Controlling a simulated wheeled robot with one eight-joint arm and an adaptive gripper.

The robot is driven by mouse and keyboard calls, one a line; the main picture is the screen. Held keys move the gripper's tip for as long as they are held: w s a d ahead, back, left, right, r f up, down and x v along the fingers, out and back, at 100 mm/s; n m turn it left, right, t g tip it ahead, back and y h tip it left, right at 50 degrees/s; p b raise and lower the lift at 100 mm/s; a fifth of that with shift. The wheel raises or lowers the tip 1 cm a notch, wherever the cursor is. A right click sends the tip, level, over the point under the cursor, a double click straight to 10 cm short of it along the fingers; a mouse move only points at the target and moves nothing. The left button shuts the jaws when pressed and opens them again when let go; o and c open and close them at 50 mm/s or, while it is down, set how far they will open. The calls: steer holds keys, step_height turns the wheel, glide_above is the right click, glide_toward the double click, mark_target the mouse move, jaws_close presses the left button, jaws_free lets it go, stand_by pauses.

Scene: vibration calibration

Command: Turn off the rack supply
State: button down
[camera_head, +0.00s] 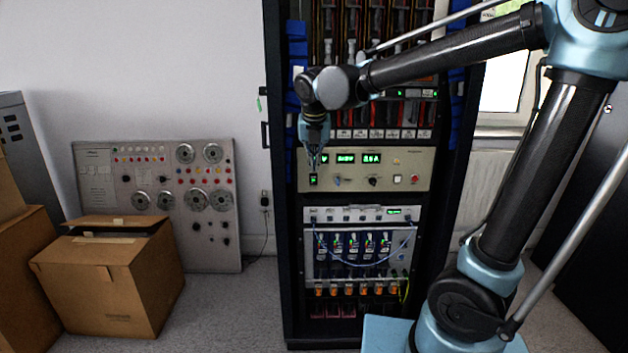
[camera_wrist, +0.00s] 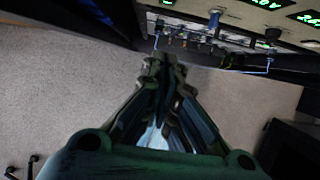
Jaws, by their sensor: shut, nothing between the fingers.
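In the wrist view, the closed fingers (camera_wrist: 165,62) lie below the panel's edge (camera_wrist: 240,14); the switch is not clear there.
A silver unit (camera_head: 320,214) with blue cables sits below the supply. The rack's left post (camera_head: 280,200) stands close to my gripper. Cardboard boxes (camera_head: 110,280) and a grey instrument panel (camera_head: 155,200) stand at left. The floor (camera_head: 235,310) before the rack's left side is clear.

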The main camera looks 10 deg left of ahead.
mark_target(313, 174)
steer(key=shift+a, duration=0.2)
steer(key=x, duration=0.3)
steer(key=w+x, duration=0.1)
steer(key=x, duration=0.3)
steer(key=w+r+x, duration=0.1)
steer(key=x, duration=0.2)
steer(key=shift+w+a+f, duration=0.25)
steer(key=shift+f, duration=0.1)
steer(key=shift+w+a+r, duration=0.15)
steer(key=shift+w, duration=0.55)
steer(key=shift+w+a+r, duration=0.1)
steer(key=shift+w+r, duration=0.1)
steer(key=shift+w, duration=0.2)
steer(key=shift+r, duration=0.15)
